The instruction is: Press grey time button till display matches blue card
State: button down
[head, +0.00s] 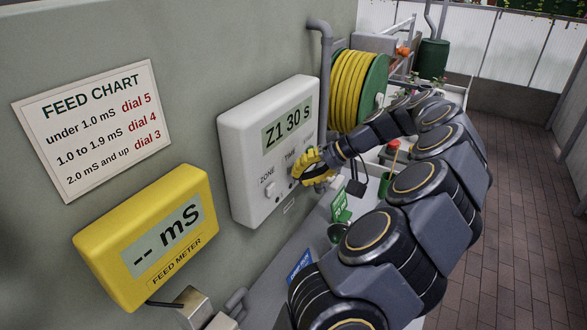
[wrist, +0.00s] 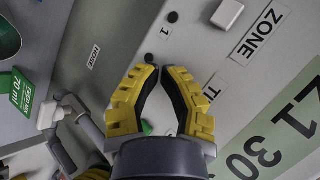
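The white controller box (head: 240,150) is on the wall, and its display (head: 287,124) reads "Z1 30 s". The display shows partly in the wrist view (wrist: 285,130). My gripper (head: 312,165) is at the front of the box, by the TIME label; its yellow fingers (wrist: 160,70) have their tips together, with nothing seen held. The grey time button is hidden behind the gripper, so I cannot tell whether it is touched. The TIME label (wrist: 213,88) is partly covered by a finger. A blue card (head: 299,266) is low beside my arm; its writing is too small to read surely.
The white ZONE button (head: 270,189) is just left of my gripper. A yellow feed meter (head: 105,250) and a feed chart (head: 50,150) are on the wall at left. A hose reel (head: 357,85), a padlock (head: 356,185) and a green card (head: 340,206) are near the arm.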

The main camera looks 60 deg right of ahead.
jog(key=shift+s, duration=0.85)
jog(key=s, duration=0.5)
dwell(1.0)
